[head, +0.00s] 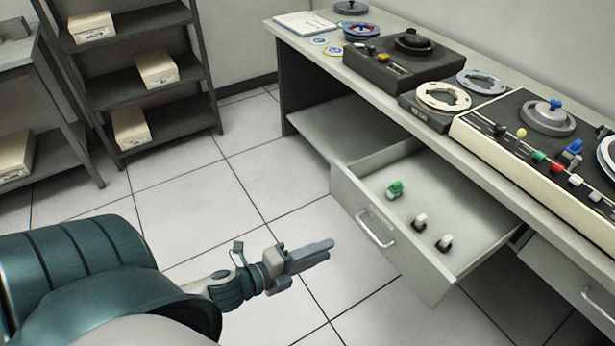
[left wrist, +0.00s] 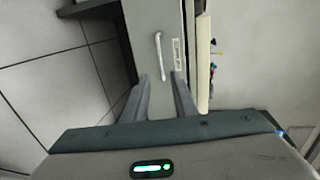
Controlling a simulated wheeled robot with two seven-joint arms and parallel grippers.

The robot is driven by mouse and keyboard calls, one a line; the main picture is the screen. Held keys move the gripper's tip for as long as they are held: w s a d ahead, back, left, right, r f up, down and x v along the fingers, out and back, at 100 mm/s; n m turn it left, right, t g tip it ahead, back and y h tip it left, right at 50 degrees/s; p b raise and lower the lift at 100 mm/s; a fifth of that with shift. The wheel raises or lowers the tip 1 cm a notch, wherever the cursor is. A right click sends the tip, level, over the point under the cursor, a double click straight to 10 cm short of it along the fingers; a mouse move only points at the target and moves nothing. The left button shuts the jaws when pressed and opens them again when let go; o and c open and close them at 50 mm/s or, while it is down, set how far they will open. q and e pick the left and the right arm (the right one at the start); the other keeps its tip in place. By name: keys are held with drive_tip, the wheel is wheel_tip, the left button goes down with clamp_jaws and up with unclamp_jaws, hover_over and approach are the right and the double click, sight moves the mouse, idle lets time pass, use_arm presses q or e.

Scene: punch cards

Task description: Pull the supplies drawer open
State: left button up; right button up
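A grey drawer (head: 436,281) under the long desk stands pulled out in the head view, its inside showing. A green-topped item (head: 394,190) and two white-topped items (head: 432,233) lie in it. Its silver bar handle (head: 375,230) is on the front face. My left gripper (head: 328,248) is in front of and to the lower left of that handle, apart from it. In the left wrist view its two fingers (left wrist: 162,88) are spread with nothing between them, and a bar handle (left wrist: 160,56) shows beyond the tips. My right gripper is not in view.
The desk (head: 385,95) carries tape reels and a control console (head: 540,135). Another drawer front with a handle (head: 598,304) is at the lower right. Dark shelves (head: 130,75) with boxes stand at the back left. Tiled floor (head: 250,190) is clear between them.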

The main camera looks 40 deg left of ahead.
use_arm(q)
drive_tip(key=v, duration=0.3)
drive_tip(key=shift+s+a+r, duration=0.1)
drive_tip(key=shift+s, duration=0.1)
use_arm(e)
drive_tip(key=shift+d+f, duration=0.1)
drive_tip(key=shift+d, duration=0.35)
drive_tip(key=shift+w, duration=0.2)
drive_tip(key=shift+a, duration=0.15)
